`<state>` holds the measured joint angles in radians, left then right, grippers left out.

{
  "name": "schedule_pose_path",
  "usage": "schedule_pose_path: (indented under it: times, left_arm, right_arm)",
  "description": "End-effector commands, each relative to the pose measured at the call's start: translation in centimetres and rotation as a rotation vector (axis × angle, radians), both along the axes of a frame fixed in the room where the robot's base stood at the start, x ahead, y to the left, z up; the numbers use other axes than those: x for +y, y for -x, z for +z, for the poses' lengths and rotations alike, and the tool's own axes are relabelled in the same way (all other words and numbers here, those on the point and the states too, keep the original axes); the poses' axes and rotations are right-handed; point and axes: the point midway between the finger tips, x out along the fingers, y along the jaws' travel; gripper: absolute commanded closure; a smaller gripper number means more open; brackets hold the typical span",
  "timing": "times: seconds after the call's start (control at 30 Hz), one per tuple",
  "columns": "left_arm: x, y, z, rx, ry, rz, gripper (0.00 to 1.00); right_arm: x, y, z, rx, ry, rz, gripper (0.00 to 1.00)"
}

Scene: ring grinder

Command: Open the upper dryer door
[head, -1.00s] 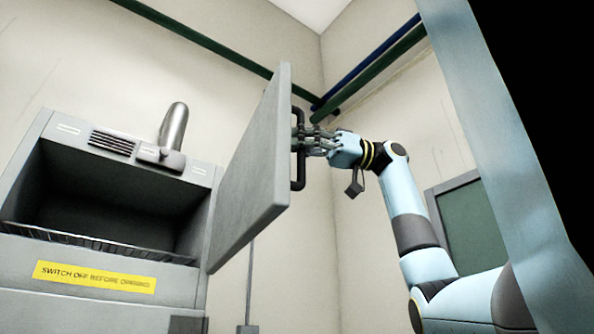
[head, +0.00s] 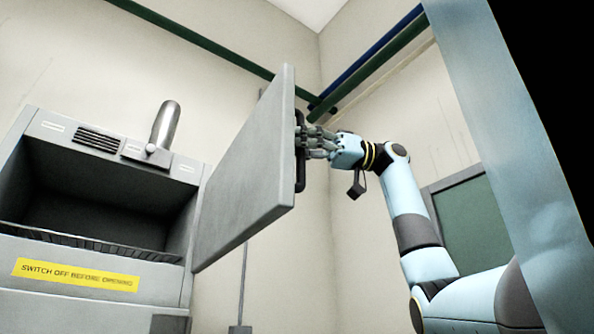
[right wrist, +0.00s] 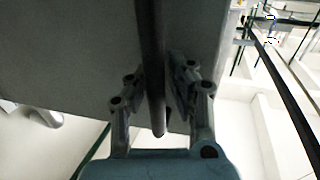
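The upper dryer door (head: 248,165) is a flat grey panel standing swung out to the right of the dryer (head: 165,285). The dark opening (head: 95,195) behind it is exposed. A black bar handle (head: 300,178) is on the door's right-hand face. My right gripper (head: 308,143) is at this handle, coming from the right. In the right wrist view, its two fingers (right wrist: 155,90) lie close on either side of the handle (right wrist: 153,45) and appear closed around it. The grey door face (right wrist: 70,50) fills the upper left behind them. My left gripper is not in view.
A yellow warning label (head: 75,275) is below the opening, with a metal pipe (head: 165,125) on the dryer's top. Green pipes (head: 370,70) run along the walls. A dark green framed panel (head: 470,220) is on the right wall.

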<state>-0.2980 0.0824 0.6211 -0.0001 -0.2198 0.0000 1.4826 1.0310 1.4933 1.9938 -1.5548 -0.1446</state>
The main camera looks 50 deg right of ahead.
Motion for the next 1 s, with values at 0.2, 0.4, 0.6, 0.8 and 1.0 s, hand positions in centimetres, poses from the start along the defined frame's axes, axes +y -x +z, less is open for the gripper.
schedule_pose_path:
  times: [0.2, 0.4, 0.6, 0.8, 1.0]
  left_arm:
    - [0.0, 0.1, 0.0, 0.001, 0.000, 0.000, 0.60]
    - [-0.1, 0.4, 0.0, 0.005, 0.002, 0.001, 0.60]
    - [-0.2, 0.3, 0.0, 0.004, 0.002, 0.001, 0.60]
    - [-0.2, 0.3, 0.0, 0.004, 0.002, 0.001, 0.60]
    - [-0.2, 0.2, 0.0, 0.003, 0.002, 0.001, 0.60]
  right_arm:
    - [-0.1, 0.0, 0.1, -0.002, -0.002, -0.002, 0.60]
    - [-0.2, 0.0, 0.1, -0.001, -0.004, -0.003, 0.60]
    - [-2.3, 1.4, 0.1, -0.001, -0.004, -0.007, 0.60]
    - [-6.0, 4.1, 0.2, -0.002, -0.006, -0.006, 0.60]
    - [-8.9, 6.1, 0.2, -0.002, -0.006, -0.004, 0.60]
